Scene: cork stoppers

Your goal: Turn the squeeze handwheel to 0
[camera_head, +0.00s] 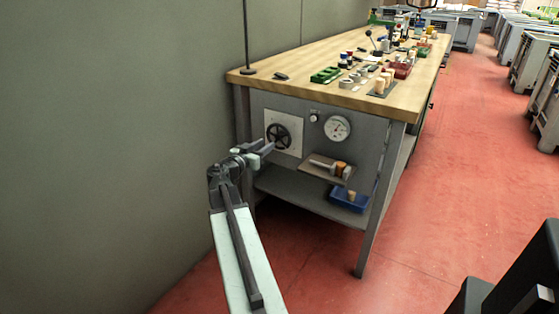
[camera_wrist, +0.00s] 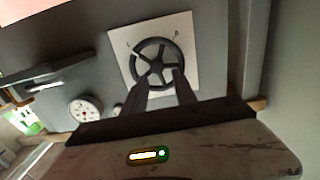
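The black spoked handwheel (camera_head: 278,136) is mounted on a white square plate (camera_head: 296,147) on the grey end panel of the workbench. It shows in the wrist view (camera_wrist: 155,63) with small marks above it at the plate's upper left and upper right, too small to read surely. My gripper (camera_head: 268,146) is just in front of the wheel, at its lower left in the head view. In the wrist view its two dark fingers (camera_wrist: 160,79) are apart, with the tips overlapping the wheel's lower rim. I cannot tell whether they touch it.
A round white dial gauge (camera_head: 337,128) and a small knob (camera_head: 314,118) sit right of the plate. Below are a small shelf (camera_head: 318,171) with cork pieces and a blue bin (camera_head: 349,201). The wooden benchtop (camera_head: 310,92) is crowded. A wall stands at left.

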